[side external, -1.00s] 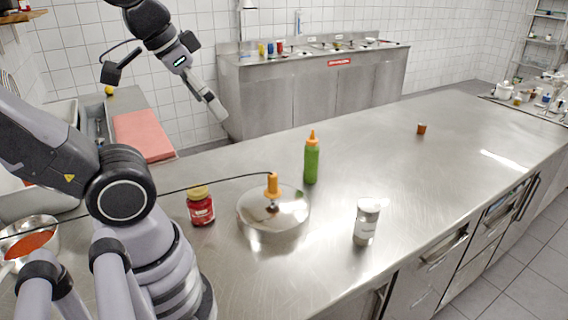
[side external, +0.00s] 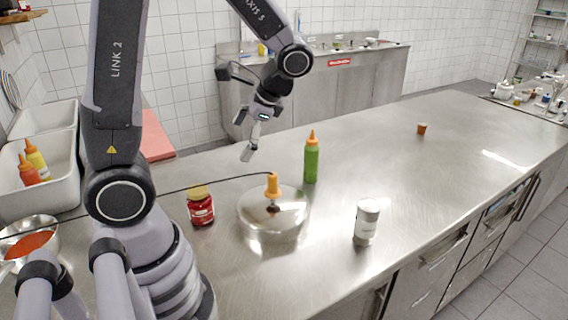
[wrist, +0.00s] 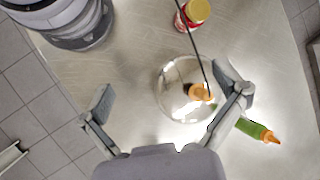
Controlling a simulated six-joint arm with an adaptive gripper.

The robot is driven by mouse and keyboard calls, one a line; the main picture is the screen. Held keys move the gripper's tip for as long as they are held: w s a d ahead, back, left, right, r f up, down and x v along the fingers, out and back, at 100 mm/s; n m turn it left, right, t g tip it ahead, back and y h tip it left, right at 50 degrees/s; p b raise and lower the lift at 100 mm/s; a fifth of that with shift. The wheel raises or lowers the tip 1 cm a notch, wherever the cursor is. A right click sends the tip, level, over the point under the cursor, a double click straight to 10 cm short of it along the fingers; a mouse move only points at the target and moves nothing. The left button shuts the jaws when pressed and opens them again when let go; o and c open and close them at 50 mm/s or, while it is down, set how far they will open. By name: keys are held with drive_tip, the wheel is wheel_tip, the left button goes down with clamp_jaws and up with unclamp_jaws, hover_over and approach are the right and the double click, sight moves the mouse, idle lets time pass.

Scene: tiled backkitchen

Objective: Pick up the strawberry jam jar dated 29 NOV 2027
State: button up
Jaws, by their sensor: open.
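A red jar with a yellow lid (side external: 200,207) stands upright on the steel counter, left of a domed metal lid. Its label shows, but any date on it is too small to read. The jar is also at the top of the wrist view (wrist: 190,14). My gripper (side external: 244,136) is open and empty, in the air above and behind the jar and the domed lid. In the wrist view its spread fingers (wrist: 172,95) frame the domed lid, with the jar beyond them.
The domed metal lid (side external: 254,222) with an orange knob (side external: 273,186) sits close to the jar's right. A dark cable crosses above the jar. The counter's right side is mostly clear.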

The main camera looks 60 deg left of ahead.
drive_tip(key=w+a+f+m+g+y, duration=0.2)
drive_tip(key=a+f+m+g+y, duration=0.25)
drive_tip(key=f, duration=0.65)
drive_tip(key=m+y, duration=0.5)
drive_tip(key=y, duration=0.2)
approach(205, 194)
drive_tip(key=shift+h, duration=0.25)
drive_tip(key=x, duration=1.3)
drive_tip(key=shift+w+a, duration=0.1)
drive_tip(key=c, duration=1.4)
